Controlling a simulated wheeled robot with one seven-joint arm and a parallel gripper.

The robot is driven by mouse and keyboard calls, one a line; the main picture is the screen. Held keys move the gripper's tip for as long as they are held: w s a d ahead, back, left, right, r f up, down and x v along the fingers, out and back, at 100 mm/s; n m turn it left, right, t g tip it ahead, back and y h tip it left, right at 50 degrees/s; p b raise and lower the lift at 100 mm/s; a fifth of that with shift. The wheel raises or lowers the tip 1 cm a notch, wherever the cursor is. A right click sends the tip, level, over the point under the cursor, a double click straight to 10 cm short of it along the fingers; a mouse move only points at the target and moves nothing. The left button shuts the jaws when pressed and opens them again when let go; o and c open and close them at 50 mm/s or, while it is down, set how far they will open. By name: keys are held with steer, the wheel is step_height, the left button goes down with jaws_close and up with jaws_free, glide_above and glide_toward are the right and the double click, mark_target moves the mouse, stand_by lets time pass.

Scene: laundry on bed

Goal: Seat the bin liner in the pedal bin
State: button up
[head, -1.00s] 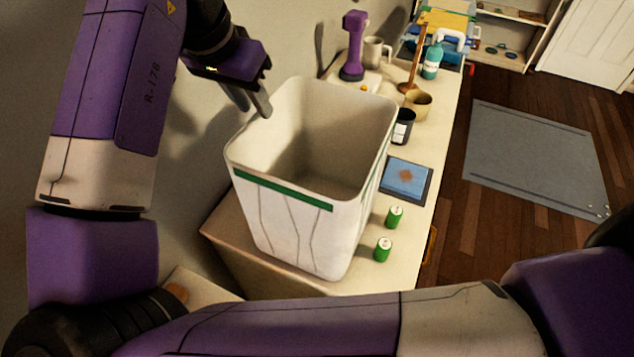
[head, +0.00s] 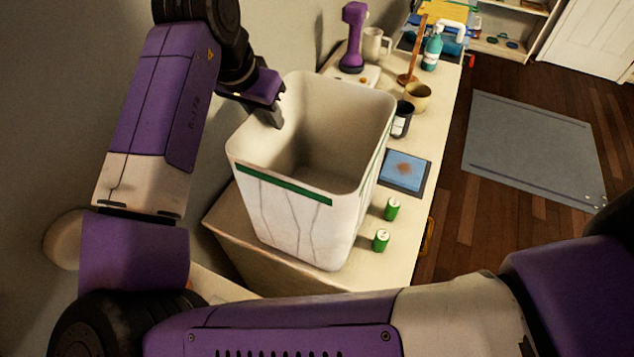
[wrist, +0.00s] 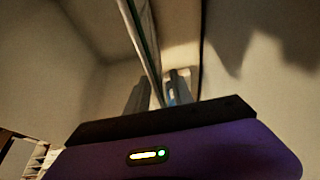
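A tall white bin (head: 300,222) with a green band stands upright on the counter in the head view. Its mouth is open and its inside looks cream and empty. I cannot make out a separate liner from the bin wall. My gripper (head: 272,116) is at the bin's back-left rim, pointing down. In the wrist view, the fingers of my gripper (wrist: 160,92) are apart, with the thin wall of the bin (wrist: 142,38) running between them. One finger is on the inner side and one on the outer. I cannot tell whether they touch the wall.
The wall is close on the left. A grey mat (head: 535,150) lies on the floor.

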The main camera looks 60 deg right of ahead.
steer(key=shift+f, duration=0.2)
stand_by(0.4)
steer(key=shift+c, duration=0.5)
jaws_close()
stand_by(0.8)
